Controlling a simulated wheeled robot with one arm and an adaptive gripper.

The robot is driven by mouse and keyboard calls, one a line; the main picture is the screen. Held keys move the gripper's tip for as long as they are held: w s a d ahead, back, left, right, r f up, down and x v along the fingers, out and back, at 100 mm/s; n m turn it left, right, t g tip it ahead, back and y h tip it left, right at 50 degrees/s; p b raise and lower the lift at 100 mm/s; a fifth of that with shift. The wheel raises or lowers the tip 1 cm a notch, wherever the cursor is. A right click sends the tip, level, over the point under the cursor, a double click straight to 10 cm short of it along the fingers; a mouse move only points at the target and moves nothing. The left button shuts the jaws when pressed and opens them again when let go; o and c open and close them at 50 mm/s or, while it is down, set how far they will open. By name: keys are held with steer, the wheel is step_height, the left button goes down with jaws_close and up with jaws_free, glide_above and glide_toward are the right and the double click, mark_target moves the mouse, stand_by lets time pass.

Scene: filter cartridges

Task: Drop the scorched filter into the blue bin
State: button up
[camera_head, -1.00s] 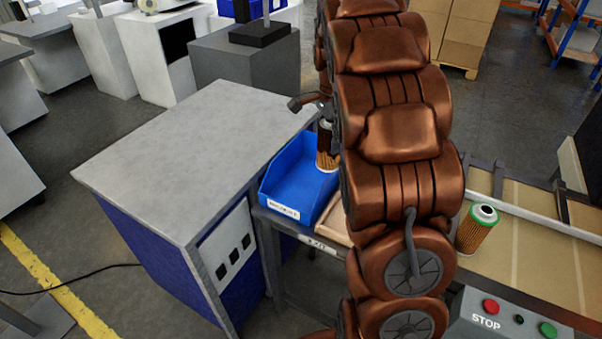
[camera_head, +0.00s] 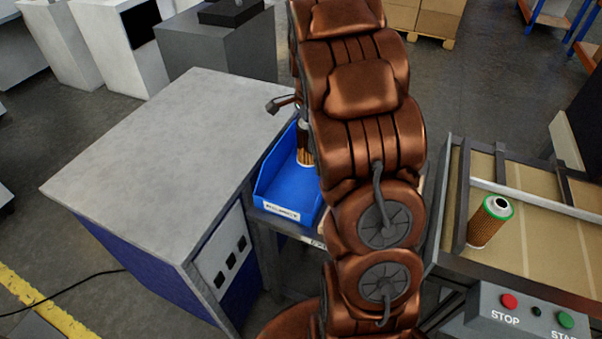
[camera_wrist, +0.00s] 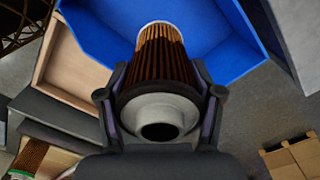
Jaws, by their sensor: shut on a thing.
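My gripper (camera_wrist: 160,105) is shut on a brown pleated filter with dark, scorched-looking patches (camera_wrist: 165,60). In the wrist view its grey end cap with a dark hole faces the camera, and its far end is over the blue bin (camera_wrist: 88,30). In the head view, the filter (camera_head: 305,150) shows upright at the bin's back right, partly behind my arm. The blue bin (camera_head: 284,208) has a white label on its front. I cannot tell whether the filter touches the bin's floor. My gripper is mostly hidden by my arm in the head view.
A wooden tray (camera_wrist: 57,80) lies beside the bin. A grey-topped cabinet (camera_head: 165,150) stands left of the bin.

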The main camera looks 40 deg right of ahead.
steer(key=shift+f, duration=1.95)
steer(key=o, duration=1.7)
step_height(320, 180, up, 12)
